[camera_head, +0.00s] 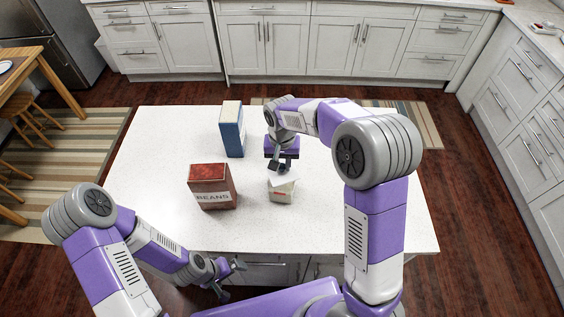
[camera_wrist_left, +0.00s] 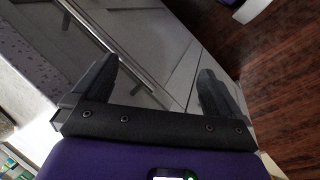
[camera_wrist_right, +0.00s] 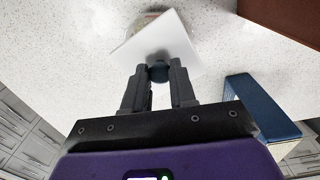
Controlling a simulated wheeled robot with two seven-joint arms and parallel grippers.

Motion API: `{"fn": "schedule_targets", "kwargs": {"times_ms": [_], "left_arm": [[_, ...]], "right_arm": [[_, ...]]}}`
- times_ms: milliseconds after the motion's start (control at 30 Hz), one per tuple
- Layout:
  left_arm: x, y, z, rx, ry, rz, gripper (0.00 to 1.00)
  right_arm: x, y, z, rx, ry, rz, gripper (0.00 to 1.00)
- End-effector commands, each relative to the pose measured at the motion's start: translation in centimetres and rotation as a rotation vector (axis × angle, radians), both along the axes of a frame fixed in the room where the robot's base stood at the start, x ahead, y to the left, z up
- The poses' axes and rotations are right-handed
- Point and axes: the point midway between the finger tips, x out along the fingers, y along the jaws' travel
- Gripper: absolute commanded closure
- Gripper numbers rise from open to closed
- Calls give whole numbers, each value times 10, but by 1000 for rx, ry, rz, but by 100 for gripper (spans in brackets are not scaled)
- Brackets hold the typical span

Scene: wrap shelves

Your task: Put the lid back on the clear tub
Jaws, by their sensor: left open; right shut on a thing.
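The clear tub (camera_head: 281,192) stands on the white island counter and has a small red mark on its side. The pale square lid (camera_head: 277,177) is at the tub's top, and its edges look turned relative to the tub. My right gripper (camera_head: 281,165) is shut on the lid's dark knob (camera_wrist_right: 158,73). In the right wrist view the lid (camera_wrist_right: 172,40) hides most of the tub (camera_wrist_right: 150,18); I cannot tell whether they touch. My left gripper (camera_head: 236,280) is open and empty, low beyond the counter's near edge; its fingers (camera_wrist_left: 158,72) also show in the left wrist view.
A dark red beans box (camera_head: 211,187) stands left of the tub. A blue box (camera_head: 232,130) stands further back, left of my right gripper. The white counter (camera_head: 370,215) is clear on its right side and at its front left.

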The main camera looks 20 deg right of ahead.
Motion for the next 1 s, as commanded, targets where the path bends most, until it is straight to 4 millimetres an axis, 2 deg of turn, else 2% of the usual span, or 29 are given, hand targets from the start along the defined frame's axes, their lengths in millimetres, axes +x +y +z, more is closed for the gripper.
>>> {"fn": "schedule_targets", "kwargs": {"times_ms": [900, 933, 1000], "left_arm": [[0, 0, 0, 0, 0, 0, 0], [0, 0, 0, 0, 0, 0, 0], [0, 0, 0, 0, 0, 0, 0]], "right_arm": [[0, 0, -2, 0, 0, 0, 100], [0, 0, -2, 0, 0, 0, 70], [0, 0, -2, 0, 0, 0, 59]]}}
